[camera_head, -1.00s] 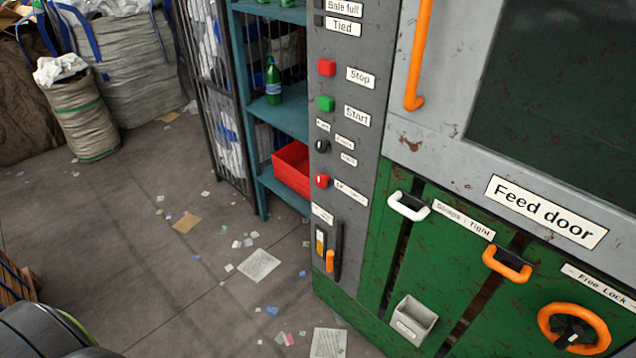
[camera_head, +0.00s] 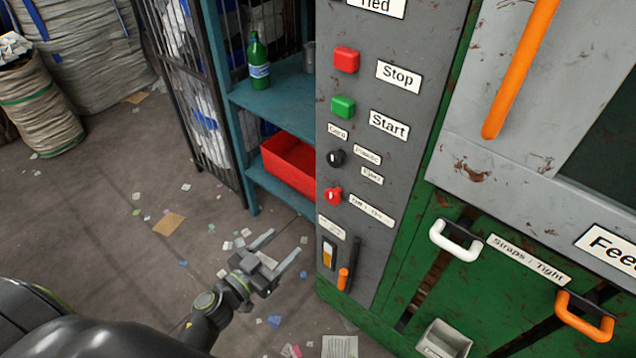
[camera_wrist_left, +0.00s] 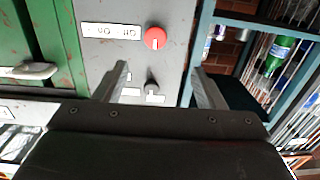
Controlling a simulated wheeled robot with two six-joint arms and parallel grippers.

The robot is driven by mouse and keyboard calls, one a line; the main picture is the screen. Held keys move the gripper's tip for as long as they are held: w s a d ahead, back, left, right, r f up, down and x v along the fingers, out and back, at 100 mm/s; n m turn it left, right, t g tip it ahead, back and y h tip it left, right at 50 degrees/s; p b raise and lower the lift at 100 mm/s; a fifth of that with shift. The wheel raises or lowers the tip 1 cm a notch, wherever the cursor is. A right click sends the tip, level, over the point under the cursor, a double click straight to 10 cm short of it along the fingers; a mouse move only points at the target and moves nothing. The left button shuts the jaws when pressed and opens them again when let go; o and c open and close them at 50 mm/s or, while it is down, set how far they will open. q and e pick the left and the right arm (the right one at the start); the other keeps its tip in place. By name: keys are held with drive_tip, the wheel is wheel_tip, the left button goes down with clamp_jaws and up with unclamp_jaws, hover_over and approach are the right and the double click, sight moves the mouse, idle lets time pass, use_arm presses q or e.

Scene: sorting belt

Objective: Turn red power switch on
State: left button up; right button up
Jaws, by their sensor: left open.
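The red power switch (camera_head: 333,195) is a round red knob with a white mark on the grey control panel (camera_head: 400,30), left of a white label. It also shows in the left wrist view (camera_wrist_left: 155,38), beyond the fingertips and a little above the gap between them. My left gripper (camera_head: 275,249) is open and empty, to the left of the panel and a little lower than the knob in the head view. In the left wrist view its two fingers (camera_wrist_left: 160,80) are spread, with a black knob (camera_wrist_left: 151,87) seen between them. My right gripper is not in view.
A red stop button (camera_head: 345,60), a green start button (camera_head: 343,107) and the black knob (camera_head: 336,158) sit above the red knob. An orange lever (camera_head: 343,279) is below it. A teal shelf (camera_head: 270,105) with a red bin (camera_head: 290,163) stands left of the panel. Litter covers the floor.

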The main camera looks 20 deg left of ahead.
sight(331, 197)
use_arm(q)
drive_tip(key=x, duration=0.5)
drive_tip(key=r+x, duration=0.1)
drive_tip(key=x, duration=1.1)
drive_tip(key=shift+w+d+r+b, duration=0.1)
drive_tip(key=shift+d+r+b, duration=0.25)
drive_tip(key=shift+d+b, duration=0.05)
drive_tip(key=c, duration=0.9)
